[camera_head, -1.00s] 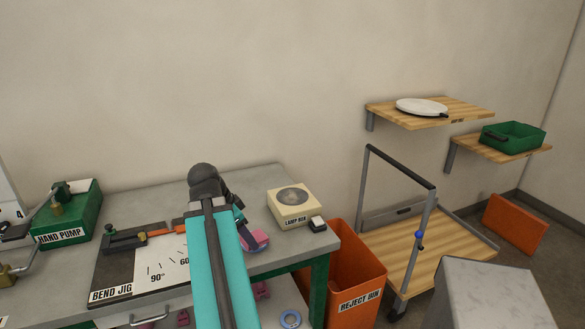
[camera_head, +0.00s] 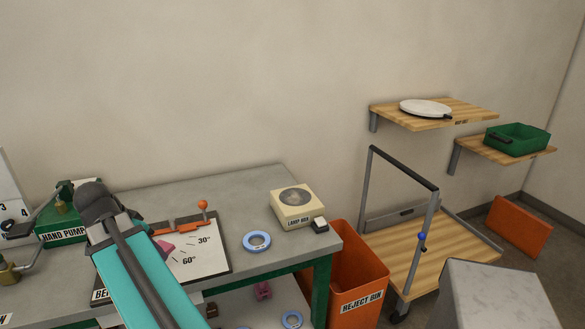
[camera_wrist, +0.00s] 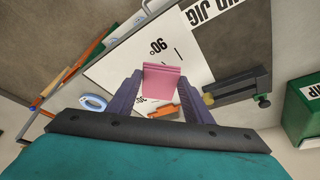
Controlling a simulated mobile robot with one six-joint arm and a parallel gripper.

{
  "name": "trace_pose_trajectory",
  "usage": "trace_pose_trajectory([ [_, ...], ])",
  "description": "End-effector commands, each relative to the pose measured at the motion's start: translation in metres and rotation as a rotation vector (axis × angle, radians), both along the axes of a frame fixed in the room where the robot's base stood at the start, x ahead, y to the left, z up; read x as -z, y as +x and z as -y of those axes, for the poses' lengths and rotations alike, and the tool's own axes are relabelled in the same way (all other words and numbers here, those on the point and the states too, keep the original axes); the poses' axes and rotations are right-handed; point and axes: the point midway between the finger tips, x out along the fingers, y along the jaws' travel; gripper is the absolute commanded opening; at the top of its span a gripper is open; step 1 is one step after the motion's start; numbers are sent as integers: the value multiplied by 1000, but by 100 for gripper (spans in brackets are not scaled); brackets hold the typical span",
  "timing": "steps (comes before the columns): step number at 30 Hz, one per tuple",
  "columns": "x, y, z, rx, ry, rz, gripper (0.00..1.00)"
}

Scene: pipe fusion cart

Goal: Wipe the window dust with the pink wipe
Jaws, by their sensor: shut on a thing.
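The pink wipe (camera_wrist: 161,80) is held between the two fingers of my gripper (camera_wrist: 161,92), which is shut on it. In the wrist view it is above the white bend jig plate. In the head view my arm hides most of the gripper, and a bit of the wipe (camera_head: 165,247) shows beside the arm, over the jig. The cream lamp box (camera_head: 297,211) stands on the bench to the right, well apart from my gripper. Its round top window (camera_head: 294,197) looks dull grey; separate dust marks are too small to tell.
The bend jig (camera_head: 205,262) has an orange lever with a ball knob. A blue ring (camera_head: 248,240) lies between jig and lamp box. The green hand pump (camera_head: 62,236) stands left. An orange reject bin (camera_head: 362,275) and cart (camera_head: 440,250) stand right of the bench.

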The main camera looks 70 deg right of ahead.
Motion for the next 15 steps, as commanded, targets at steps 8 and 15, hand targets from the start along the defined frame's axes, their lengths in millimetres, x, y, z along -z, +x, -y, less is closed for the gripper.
trace_pose_trajectory([
  [8,-6,54,-68,-227,3,0,28],
  [15,-12,93,-132,-453,6,-2,28],
])
